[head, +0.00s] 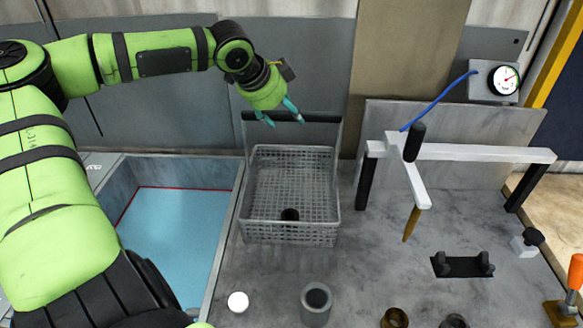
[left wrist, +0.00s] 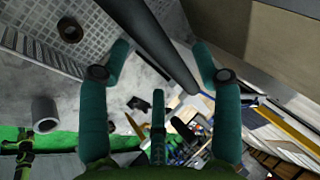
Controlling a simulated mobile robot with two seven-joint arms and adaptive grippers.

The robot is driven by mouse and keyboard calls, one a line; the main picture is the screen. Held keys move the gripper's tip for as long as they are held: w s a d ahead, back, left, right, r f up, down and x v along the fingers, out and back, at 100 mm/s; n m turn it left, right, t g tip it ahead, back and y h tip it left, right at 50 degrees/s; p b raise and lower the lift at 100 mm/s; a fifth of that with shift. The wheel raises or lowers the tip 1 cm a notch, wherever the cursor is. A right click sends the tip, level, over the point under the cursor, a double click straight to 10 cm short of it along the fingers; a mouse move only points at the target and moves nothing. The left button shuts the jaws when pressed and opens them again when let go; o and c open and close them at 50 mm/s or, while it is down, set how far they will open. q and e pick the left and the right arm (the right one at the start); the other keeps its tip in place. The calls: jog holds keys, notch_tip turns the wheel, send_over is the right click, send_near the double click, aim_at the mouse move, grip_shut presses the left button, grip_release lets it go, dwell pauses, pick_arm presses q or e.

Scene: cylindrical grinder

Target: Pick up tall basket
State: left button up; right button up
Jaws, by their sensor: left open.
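The tall basket (head: 290,235) is grey mesh and stands upright on the grey bench, with a small brown ring (head: 290,214) inside. Its tall handle rises at the back and ends in a dark crossbar (head: 318,117). My left gripper (head: 283,119) is open at the crossbar, with its teal fingers pointing down. In the left wrist view, the dark bar (left wrist: 160,40) runs between the spread fingers (left wrist: 162,50); I cannot tell whether they touch it. The mesh (left wrist: 100,22) shows at upper left there. My right gripper is not in view.
A sunken basin (head: 180,230) with a blue floor lies left of the basket. A white frame (head: 480,153) with a hanging wooden-tipped rod stands to the right. A grey cylinder (head: 316,305), a white disc (head: 238,302) and a brass ring (head: 394,318) are in front.

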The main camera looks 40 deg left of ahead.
aim_at(290, 116)
pick_arm(q)
jog(key=x, duration=0.3)
jog(key=shift+p, duration=0.3)
jog(key=shift+w+d+f, duration=0.1)
jog(key=shift+w+f, duration=0.2)
jog(key=shift+w, duration=0.1)
jog(key=shift+s, duration=0.1)
grip_shut()
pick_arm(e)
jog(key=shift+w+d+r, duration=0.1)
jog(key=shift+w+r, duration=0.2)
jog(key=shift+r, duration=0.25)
pick_arm(q)
jog(key=shift+r, duration=0.15)
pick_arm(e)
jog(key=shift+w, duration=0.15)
